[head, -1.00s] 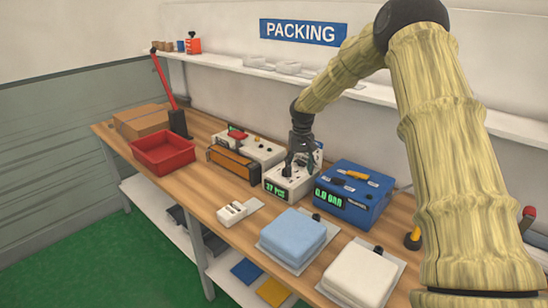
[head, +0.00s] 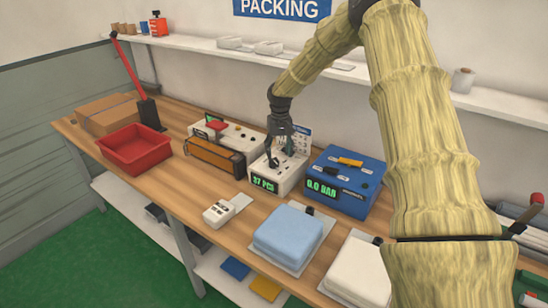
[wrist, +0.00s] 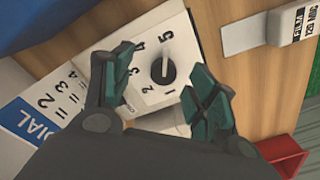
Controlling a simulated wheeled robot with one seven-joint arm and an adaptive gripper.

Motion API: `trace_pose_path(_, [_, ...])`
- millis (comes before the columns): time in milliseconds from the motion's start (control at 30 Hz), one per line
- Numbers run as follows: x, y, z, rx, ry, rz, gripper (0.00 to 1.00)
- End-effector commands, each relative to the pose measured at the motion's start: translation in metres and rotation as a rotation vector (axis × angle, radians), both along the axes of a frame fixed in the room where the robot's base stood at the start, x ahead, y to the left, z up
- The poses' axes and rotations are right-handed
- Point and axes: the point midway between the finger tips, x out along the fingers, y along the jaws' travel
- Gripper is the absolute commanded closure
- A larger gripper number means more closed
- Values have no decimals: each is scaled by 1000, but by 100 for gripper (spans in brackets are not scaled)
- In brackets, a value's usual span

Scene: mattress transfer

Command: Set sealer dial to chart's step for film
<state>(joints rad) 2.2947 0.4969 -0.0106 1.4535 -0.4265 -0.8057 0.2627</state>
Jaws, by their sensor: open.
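In the wrist view a round dark dial (wrist: 164,68) with a pale pointer line sits on a white panel numbered 1 to 5. The line lies along the 5 side; its exact setting is hard to tell. My gripper (wrist: 163,82) is open, its fingers on either side of the dial, with no visible contact. In the head view it (head: 281,154) hangs over the white box (head: 289,184) with a green display. The chart (wrist: 48,100), headed DIAL, is partly cut off; 2, 3 and 4 show. A white block labelled FILM, apparently 120 MU (wrist: 252,30), lies at upper right.
A blue box (head: 345,182) with a green display stands close on the right. A white machine with an orange bar (head: 213,156) stands left. A red tray (head: 133,150), blue pad (head: 288,232) and white pad (head: 357,270) lie on the wooden bench.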

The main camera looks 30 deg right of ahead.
Motion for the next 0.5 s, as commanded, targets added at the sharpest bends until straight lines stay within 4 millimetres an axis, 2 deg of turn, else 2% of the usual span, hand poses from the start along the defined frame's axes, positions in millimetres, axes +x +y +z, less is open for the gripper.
trace_pose_path(100, [14, 3, -23, -2, 14, 4, 42])
trace_pose_path(233, [21, 6, -40, -3, 19, 9, 42])
trace_pose_path(500, [13, 4, -45, -2, 9, 5, 42])
